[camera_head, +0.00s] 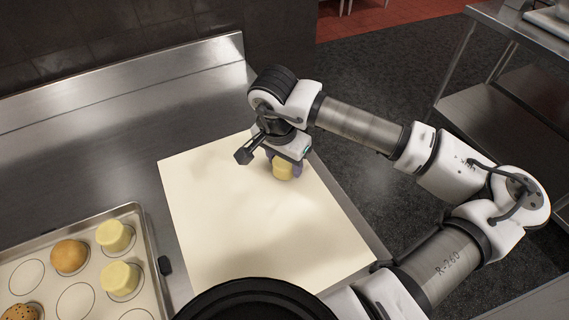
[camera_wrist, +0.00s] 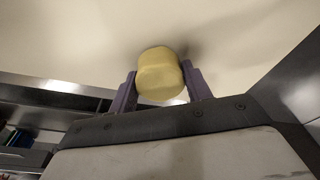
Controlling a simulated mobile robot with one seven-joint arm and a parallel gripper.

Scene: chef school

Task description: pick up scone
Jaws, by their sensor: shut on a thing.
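A pale yellow scone (camera_head: 283,170) is at my gripper (camera_head: 284,165), over the right part of a cream board in the head view. In the wrist view the same scone (camera_wrist: 160,74) sits between the two purple fingers of my gripper (camera_wrist: 161,85), which are shut on it. The cream surface fills the background behind it. I cannot tell whether the scone touches the board or is just above it. Two similar yellow scones, an upper one (camera_head: 115,236) and a lower one (camera_head: 121,279), stand on the baking tray at the lower left.
The cream board (camera_head: 215,215) lies on a steel counter (camera_head: 120,165) and is otherwise bare. The baking tray (camera_head: 151,245) also holds a round brown bun (camera_head: 69,256) and a speckled baked piece (camera_head: 20,312). A steel shelf unit (camera_head: 487,112) stands at the right.

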